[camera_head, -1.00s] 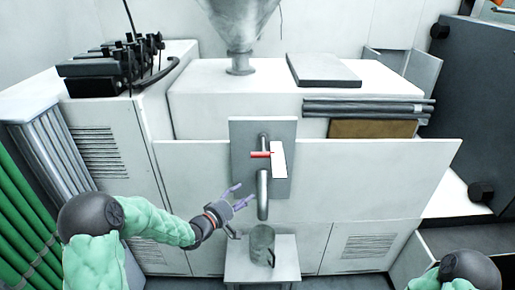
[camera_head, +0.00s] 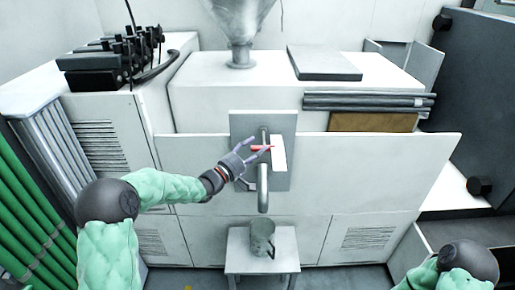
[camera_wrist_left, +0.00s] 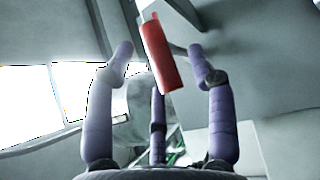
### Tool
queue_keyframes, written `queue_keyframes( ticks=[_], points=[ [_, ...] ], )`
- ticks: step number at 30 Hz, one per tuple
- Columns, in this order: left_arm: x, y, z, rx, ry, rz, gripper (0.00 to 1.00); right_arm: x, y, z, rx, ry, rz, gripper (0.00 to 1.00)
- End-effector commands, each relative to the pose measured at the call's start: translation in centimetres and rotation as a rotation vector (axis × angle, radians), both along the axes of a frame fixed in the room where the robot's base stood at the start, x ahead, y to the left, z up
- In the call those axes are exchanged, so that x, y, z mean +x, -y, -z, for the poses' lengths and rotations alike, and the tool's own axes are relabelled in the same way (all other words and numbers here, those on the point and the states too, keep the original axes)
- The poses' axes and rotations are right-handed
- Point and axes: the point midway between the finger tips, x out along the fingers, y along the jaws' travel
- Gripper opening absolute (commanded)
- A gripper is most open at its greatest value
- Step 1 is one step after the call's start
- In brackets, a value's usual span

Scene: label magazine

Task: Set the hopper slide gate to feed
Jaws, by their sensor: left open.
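The hopper (camera_head: 241,22) is a metal funnel above the white cabinet. On the cabinet front, a grey plate (camera_head: 281,122) carries a red handle (camera_head: 262,148), a white upright strip (camera_head: 279,154) and a downward spout (camera_head: 263,190). The red handle is large in the left wrist view (camera_wrist_left: 161,55). My left gripper (camera_head: 252,158) is open at the handle's left end. In the wrist view its fingers (camera_wrist_left: 165,62) stand on both sides of the handle, with gaps visible. My right gripper is out of view; only part of that arm shows at bottom right.
A metal jug (camera_head: 262,238) stands on a small white stand (camera_head: 236,262) below the spout. A dark flat panel (camera_head: 322,64) and grey bars (camera_head: 368,103) lie on the cabinet.

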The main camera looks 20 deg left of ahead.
Motion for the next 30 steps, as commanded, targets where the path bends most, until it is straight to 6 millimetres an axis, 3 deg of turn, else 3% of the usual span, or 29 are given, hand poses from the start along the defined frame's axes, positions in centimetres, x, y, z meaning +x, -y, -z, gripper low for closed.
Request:
queue_keyframes(
  ticks=[6, 14, 21, 30],
  points=[
    [1.2, 0.7, -0.2, 0.001, 0.000, 0.000, 0.56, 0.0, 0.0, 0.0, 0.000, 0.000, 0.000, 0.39],
    [1.3, 0.7, -0.2, 0.001, 0.000, 0.000, 0.56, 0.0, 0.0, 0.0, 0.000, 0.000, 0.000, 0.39],
    [1.3, 0.7, -0.2, 0.001, 0.000, 0.000, 0.00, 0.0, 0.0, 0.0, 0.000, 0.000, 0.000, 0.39],
    [0.1, 1.1, -0.2, 0.002, -0.003, -0.001, 0.00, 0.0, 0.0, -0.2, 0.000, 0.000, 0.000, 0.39]
  ],
)
